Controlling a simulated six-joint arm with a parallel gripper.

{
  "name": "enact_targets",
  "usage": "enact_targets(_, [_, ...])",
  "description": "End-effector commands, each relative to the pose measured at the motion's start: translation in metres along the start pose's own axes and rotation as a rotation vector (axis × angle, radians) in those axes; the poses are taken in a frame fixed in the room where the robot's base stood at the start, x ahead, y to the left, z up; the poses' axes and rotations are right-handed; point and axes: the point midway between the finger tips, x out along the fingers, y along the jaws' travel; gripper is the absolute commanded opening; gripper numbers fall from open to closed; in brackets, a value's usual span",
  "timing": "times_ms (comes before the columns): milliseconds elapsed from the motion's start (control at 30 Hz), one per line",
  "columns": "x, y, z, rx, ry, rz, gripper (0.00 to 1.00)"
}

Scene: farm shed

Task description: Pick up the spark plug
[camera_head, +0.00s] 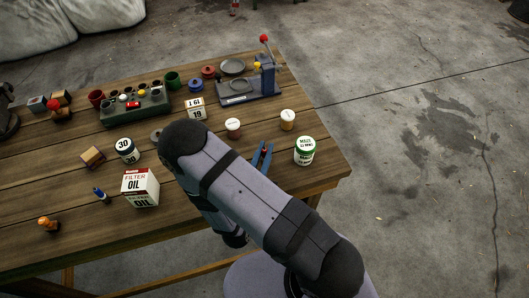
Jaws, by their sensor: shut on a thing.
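I cannot make out a spark plug anywhere on the wooden table (60,180). My arm crosses the middle of the head view, from the lower right up to a bend over the table, then folds back down behind itself. My gripper is hidden by the arm or below it, so its fingers and anything between them do not show. A small blue item (101,195) lies on the table left of the oil filter box (140,187); it is too small to identify.
Blue-handled pliers (262,155) and a green-lidded jar (305,151) are right of my arm. A dark tray (136,108) with coloured pieces and a lever press (250,88) stand at the back. An orange figure (48,223) is near the front left. Bare wood surrounds it.

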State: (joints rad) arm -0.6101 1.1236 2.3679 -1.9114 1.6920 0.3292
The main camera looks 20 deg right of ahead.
Motion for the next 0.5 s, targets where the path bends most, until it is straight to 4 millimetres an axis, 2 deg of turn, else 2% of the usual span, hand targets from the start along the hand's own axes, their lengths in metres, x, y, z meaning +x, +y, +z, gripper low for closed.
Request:
enact_targets(267, [0.000, 0.000, 0.016, 0.002, -0.001, 0.000, 0.00])
enact_targets(500, [0.000, 0.000, 0.046, 0.005, -0.002, 0.000, 0.00])
